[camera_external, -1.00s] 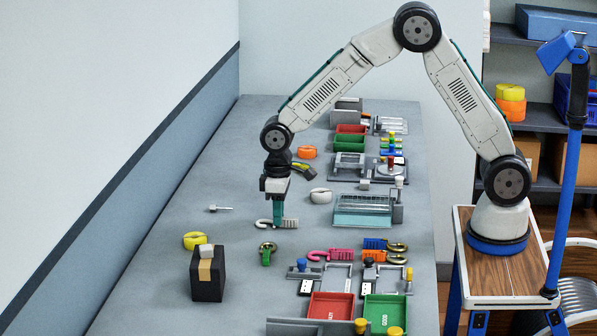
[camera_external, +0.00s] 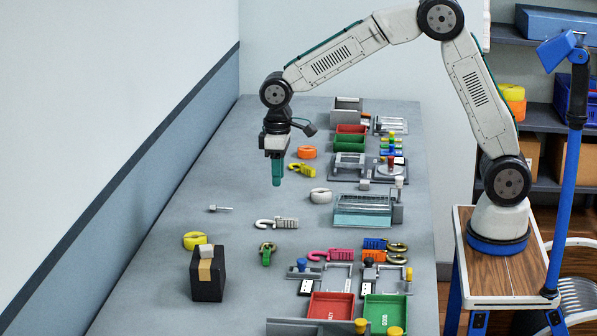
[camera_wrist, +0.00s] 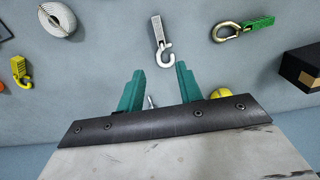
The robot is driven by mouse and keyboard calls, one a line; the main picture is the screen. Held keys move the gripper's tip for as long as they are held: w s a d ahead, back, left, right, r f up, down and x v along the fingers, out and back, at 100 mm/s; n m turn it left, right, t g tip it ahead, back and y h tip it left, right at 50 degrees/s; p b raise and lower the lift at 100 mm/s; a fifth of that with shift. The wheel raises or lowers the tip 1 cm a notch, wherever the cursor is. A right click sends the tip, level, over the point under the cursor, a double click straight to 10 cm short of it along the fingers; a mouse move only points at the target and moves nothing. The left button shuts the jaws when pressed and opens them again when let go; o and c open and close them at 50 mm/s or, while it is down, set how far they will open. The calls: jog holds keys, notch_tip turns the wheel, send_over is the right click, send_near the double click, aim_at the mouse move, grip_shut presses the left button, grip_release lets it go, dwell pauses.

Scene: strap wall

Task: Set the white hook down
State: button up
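The white hook (camera_external: 277,224) lies flat on the grey table, its curved end to the left and its grey-white strap end to the right. In the wrist view the white hook (camera_wrist: 161,42) shows whole, beyond the fingertips, with nothing touching it. My gripper (camera_external: 276,184) hangs above the table over the hook, clear of it. In the wrist view the two teal fingers of my gripper (camera_wrist: 160,69) stand apart with nothing between them.
A green hook (camera_external: 266,254) lies just in front of the white hook, and a pink hook (camera_external: 331,254) to its front right. A white strap roll (camera_external: 320,196) and a yellow hook (camera_external: 302,170) lie behind. A black box (camera_external: 207,277) stands front left. The table's left side is mostly clear.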

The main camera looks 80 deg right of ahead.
jog(key=s+r, duration=0.6)
jog(key=s, duration=0.3)
jog(key=s+r, duration=0.6)
jog(key=s, duration=0.3)
jog(key=s+f+t, duration=0.1)
jog(key=s+f, duration=0.1)
jog(key=s, duration=1.8)
jog(key=shift+s, duration=0.35)
